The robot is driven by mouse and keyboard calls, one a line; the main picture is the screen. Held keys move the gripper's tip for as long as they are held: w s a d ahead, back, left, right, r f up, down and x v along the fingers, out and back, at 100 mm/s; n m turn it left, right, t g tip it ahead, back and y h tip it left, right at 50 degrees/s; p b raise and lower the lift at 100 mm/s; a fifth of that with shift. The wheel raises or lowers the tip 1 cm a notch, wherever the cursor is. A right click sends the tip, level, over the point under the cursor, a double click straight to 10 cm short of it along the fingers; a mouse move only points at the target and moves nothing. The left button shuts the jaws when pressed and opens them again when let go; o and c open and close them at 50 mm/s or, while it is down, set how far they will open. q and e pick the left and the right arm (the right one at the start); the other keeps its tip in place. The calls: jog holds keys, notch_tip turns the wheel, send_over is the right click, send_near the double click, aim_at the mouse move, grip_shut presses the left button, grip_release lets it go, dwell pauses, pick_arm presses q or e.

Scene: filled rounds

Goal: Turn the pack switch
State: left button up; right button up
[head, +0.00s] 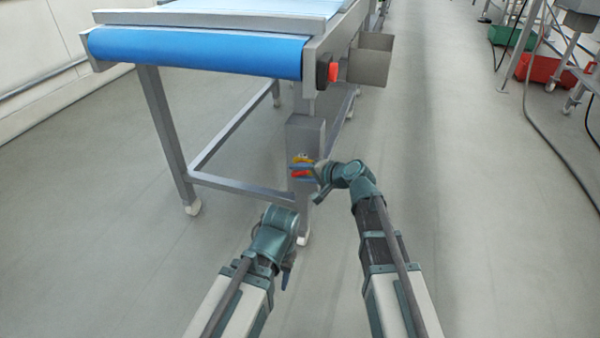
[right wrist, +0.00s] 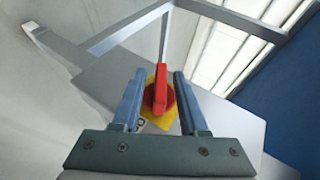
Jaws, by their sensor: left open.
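The pack switch (head: 302,159) is a red handle on a yellow plate, on a grey box (head: 305,132) fixed to the conveyor's near right leg. In the right wrist view the red handle (right wrist: 158,97) shows between the two fingers, pointing roughly up the picture. My right gripper (head: 308,172) is at the switch and partly covers it in the head view. Its fingers (right wrist: 159,76) are apart, with a gap on each side of the handle; I see no grip on it. My left gripper (head: 289,268) is lower, open and empty, away from the switch.
The conveyor (head: 195,52) with its blue belt stands above the switch. A red button (head: 333,72) and a grey metal bin (head: 371,60) are on its right side. Green (head: 508,37) and red crates (head: 545,69) and a hanging cable lie at the upper right.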

pick_arm(q)
notch_tip(320, 180, up, 6)
jog(key=p, duration=0.6)
jog(key=shift+r, duration=0.2)
pick_arm(e)
jog(key=v, duration=1.3)
jog(key=shift+s+d, duration=0.25)
jog(key=shift+s, duration=0.05)
jog(key=shift+r, duration=0.1)
